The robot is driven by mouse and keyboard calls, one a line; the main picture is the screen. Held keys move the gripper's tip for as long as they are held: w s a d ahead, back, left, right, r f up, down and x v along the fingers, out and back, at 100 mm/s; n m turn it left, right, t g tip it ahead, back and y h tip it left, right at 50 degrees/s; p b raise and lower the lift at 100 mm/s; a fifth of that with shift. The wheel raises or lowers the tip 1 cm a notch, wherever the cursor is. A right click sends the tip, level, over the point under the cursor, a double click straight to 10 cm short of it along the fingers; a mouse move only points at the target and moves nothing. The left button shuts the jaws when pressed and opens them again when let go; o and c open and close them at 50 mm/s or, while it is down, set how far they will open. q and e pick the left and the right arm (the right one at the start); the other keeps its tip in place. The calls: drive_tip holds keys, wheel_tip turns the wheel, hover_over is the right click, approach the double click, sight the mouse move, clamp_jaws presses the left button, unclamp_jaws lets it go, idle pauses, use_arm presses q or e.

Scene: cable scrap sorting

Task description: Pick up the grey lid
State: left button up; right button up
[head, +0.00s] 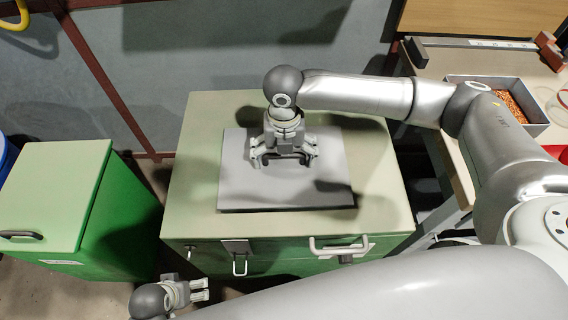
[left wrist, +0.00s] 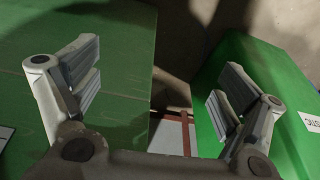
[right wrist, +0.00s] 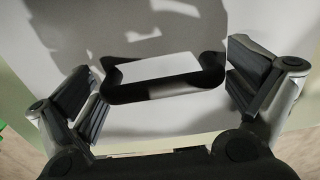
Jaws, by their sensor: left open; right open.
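The grey lid (head: 330,185) is a flat square plate lying on top of the green cabinet (head: 385,200). In the right wrist view the lid (right wrist: 140,30) fills much of the picture, and a dark handle (right wrist: 165,92) like a rounded frame stands on it. My right gripper (head: 285,163) is open above the middle of the lid. In the right wrist view its fingers (right wrist: 165,95) are spread on either side of the handle, with gaps to both sides. My left gripper (head: 205,290) is open, low in front of the cabinet; its fingers (left wrist: 155,90) hold nothing.
A green bin (head: 60,190) with a pale lid stands to the left of the cabinet. A tray of orange granules (head: 510,95) sits on the bench at the right. White handles (head: 340,247) stick out from the cabinet's front. A grey wall lies behind.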

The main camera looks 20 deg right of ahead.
drive_tip(key=c, duration=0.9)
drive_tip(key=shift+c, duration=0.8)
drive_tip(key=shift+r, duration=0.15)
